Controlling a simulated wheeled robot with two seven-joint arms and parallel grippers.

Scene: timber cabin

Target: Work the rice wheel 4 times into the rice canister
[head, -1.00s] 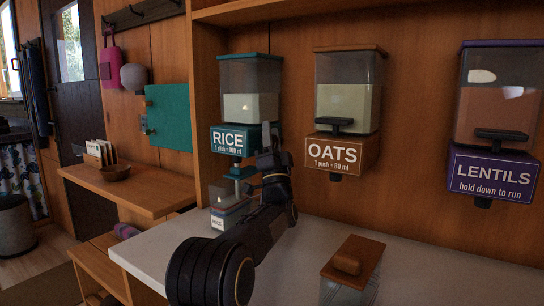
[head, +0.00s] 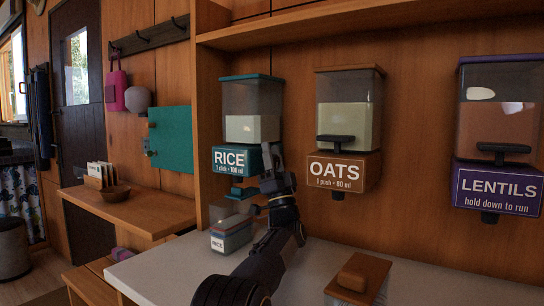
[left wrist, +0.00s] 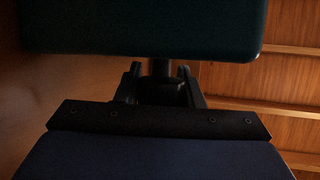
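The rice dispenser (head: 251,95) hangs on the wall with a clear hopper, pale rice inside and a teal base marked "RICE 1 click = 100 ml". My left gripper (head: 272,160) is at the right front of the teal base and hides the rice wheel in the head view. In the left wrist view its two fingers (left wrist: 158,85) lie either side of a dark part on a short shaft, under a dark teal block. Whether they grip it is too dark to tell.
The oats dispenser (head: 347,125) and lentils dispenser (head: 497,130) hang to the right. A wood-lidded clear container (head: 358,278) stands on the pale counter (head: 190,262) in front.

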